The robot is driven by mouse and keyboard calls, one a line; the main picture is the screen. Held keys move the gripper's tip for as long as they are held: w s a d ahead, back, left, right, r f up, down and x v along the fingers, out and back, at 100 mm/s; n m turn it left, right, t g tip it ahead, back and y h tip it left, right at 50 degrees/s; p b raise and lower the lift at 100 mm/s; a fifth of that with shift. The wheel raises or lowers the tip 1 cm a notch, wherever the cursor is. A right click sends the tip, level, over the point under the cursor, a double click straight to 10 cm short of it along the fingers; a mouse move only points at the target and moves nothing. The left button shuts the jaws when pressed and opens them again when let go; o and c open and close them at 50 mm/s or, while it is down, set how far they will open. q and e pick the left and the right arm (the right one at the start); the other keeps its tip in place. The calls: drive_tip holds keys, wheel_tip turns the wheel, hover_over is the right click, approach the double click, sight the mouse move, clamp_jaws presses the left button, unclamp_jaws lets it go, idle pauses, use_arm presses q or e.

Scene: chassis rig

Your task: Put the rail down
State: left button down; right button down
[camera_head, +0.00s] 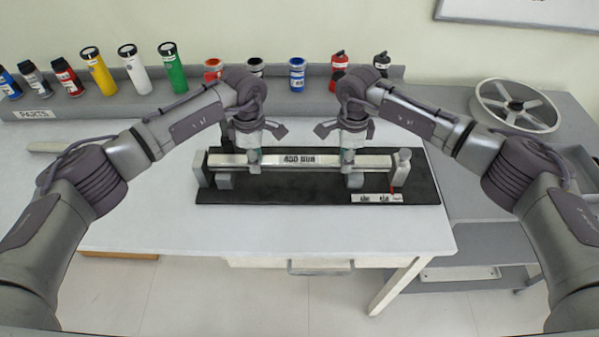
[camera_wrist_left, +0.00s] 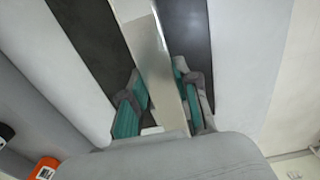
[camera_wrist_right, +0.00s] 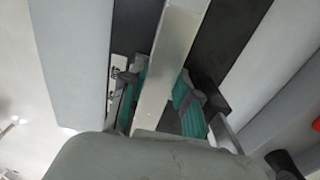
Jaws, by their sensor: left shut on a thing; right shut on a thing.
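The rail (camera_head: 300,161) is a long pale metal bar with a dark label on its front. It lies level along the black rig base (camera_head: 320,194), over grey supports, between end posts. Whether it rests fully on the supports I cannot tell. My left gripper (camera_head: 254,158) is shut on the rail left of the label. In the left wrist view the rail (camera_wrist_left: 150,55) runs between the teal finger pads (camera_wrist_left: 160,105). My right gripper (camera_head: 347,158) is shut on the rail right of the label. In the right wrist view the rail (camera_wrist_right: 171,55) passes between the pads (camera_wrist_right: 160,100).
A grey shelf (camera_head: 115,104) along the back holds several coloured bottles and cans. A wheel (camera_head: 517,106) lies on the grey side bench at right. A small labelled strip (camera_head: 377,198) sits on the base's front right. The white table (camera_head: 150,215) is clear in front and left.

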use_arm(q)
drive_tip(key=shift+f+b, duration=0.3)
drive_tip(key=shift+f, duration=0.3)
use_arm(e)
drive_tip(key=shift+f, duration=0.55)
use_arm(q)
drive_tip(key=c, duration=0.8)
unclamp_jaws()
drive_tip(key=shift+r, duration=0.35)
drive_tip(key=shift+c, duration=0.2)
use_arm(e)
drive_tip(key=c, duration=0.8)
unclamp_jaws()
drive_tip(key=shift+r, duration=0.3)
drive_tip(key=shift+c, duration=0.2)
use_arm(q)
wheel_tip(320, 180, up, 12)
use_arm(e)
wheel_tip(320, 180, up, 12)
use_arm(q)
drive_tip(key=shift+p, duration=0.3)
